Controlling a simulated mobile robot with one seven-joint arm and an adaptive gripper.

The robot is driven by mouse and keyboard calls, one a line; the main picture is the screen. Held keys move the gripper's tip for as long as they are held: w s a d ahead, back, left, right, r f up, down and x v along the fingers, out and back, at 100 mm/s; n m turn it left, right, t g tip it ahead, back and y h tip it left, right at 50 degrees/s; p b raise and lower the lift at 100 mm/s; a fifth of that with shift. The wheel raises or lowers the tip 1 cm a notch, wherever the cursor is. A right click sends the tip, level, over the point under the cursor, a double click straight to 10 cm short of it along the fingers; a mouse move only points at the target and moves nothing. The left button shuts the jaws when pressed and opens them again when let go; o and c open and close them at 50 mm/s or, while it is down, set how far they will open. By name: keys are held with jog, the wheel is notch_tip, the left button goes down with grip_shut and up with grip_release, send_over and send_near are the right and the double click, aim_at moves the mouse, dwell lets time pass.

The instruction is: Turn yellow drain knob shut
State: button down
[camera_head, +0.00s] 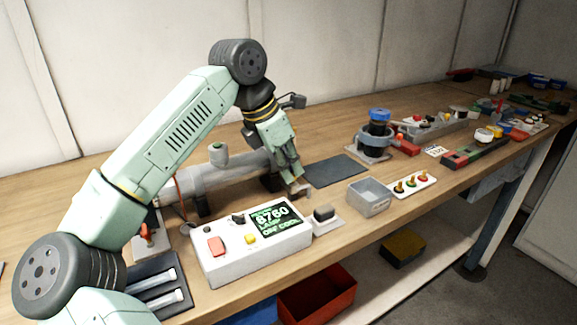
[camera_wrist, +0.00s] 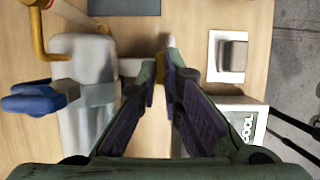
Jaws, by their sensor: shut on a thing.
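The yellow drain knob (camera_wrist: 160,69) shows as a small patch between my fingertips in the wrist view, and the fingers hide most of it. My gripper (camera_wrist: 160,62) is shut on it. In the head view my gripper (camera_head: 293,183) points down at the right end of the grey reactor tube (camera_head: 240,172), just behind the control box. The knob's angle cannot be made out. The tube also shows in the wrist view (camera_wrist: 85,120), left of my fingers, with a blue handle (camera_wrist: 35,101) on its side.
The white control box (camera_head: 245,253) with a lit display stands close in front of my gripper. A white block with a grey top (camera_head: 324,215) and an open grey box (camera_head: 369,198) stand to the right. A dark mat (camera_head: 337,171) lies clear behind them.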

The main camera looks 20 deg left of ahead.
dwell(0.5)
jog(key=c, duration=1.7)
grip_release()
jog(key=shift+r, duration=0.1)
jog(key=v, duration=1.1)
jog(key=shift+s+a+r, duration=0.1)
jog(key=shift+a+r, duration=0.05)
jog(key=shift+r, duration=0.25)
